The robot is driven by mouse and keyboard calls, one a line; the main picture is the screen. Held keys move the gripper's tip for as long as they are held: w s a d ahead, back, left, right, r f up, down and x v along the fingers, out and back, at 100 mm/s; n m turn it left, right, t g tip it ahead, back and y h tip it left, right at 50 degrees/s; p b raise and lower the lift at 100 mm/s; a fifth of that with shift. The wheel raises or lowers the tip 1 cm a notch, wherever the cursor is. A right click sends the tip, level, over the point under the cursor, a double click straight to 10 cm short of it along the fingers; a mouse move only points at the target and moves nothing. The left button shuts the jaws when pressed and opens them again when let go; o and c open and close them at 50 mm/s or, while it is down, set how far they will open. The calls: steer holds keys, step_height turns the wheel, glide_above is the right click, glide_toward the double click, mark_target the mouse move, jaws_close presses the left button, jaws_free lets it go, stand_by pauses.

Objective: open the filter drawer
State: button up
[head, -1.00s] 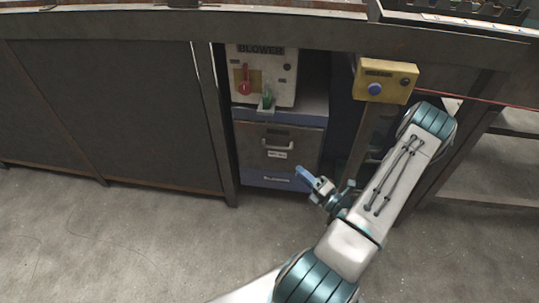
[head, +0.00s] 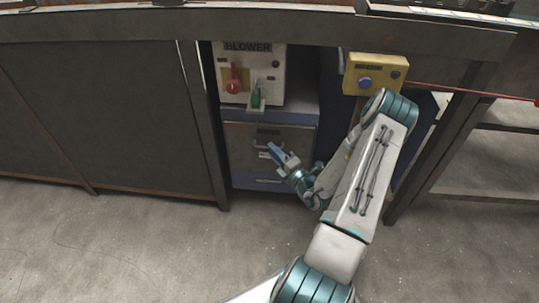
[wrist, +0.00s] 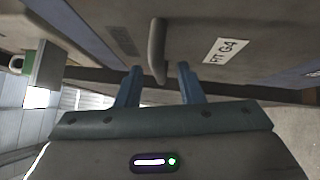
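The filter drawer (head: 240,140) is a grey front with a bar handle and a small white label, set under the blower box; it looks shut. Its handle (wrist: 157,50) shows in the wrist view as a grey bar just ahead of my fingers, with the label (wrist: 226,51) to its right. My gripper (head: 273,150) is in front of the drawer and hides part of the handle in the head view. In the wrist view its two blue fingers (wrist: 158,84) are apart, with the handle's end in line with the gap. I cannot tell whether they touch it.
A yellow button box (head: 375,73) hangs to the right. A table leg (head: 207,130) stands close left. The floor in front is clear.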

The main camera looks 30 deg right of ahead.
steer(key=shift+w+a+r, duration=0.1)
steer(key=shift+w, duration=0.4)
